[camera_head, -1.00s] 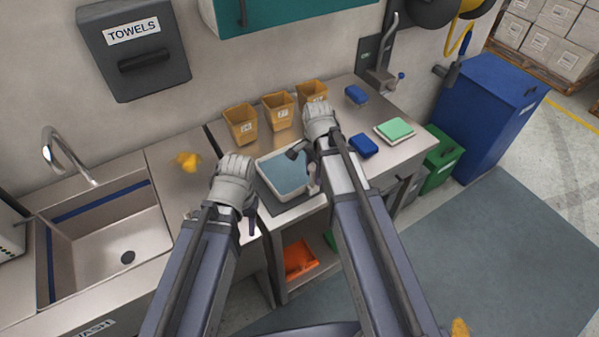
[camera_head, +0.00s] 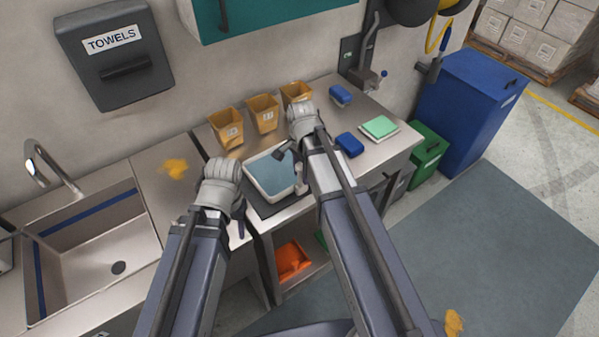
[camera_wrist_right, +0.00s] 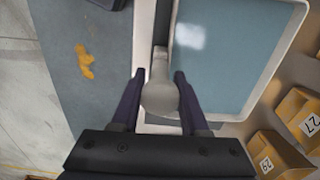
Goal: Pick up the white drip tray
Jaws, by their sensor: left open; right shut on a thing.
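The white drip tray (camera_head: 249,180) lies on the steel counter in front of the ochre bins. It is shallow, with a white rim and blue-grey inside; its rim also shows in the right wrist view (camera_wrist_right: 289,45). My right gripper (camera_head: 292,166) is at the tray's right end. In the right wrist view its dark fingers (camera_wrist_right: 159,76) are shut on a grey rounded piece (camera_wrist_right: 160,97) at the tray's edge. I cannot tell whether that piece belongs to the tray. My left gripper (camera_head: 239,215) is open, left of the tray near the counter's front edge.
Several ochre bins (camera_head: 262,113) stand behind the tray. A blue block (camera_head: 350,144) and a green-topped pad (camera_head: 380,127) lie to its right. A sink (camera_head: 95,240) is at the left. An orange bin (camera_head: 292,260) sits below.

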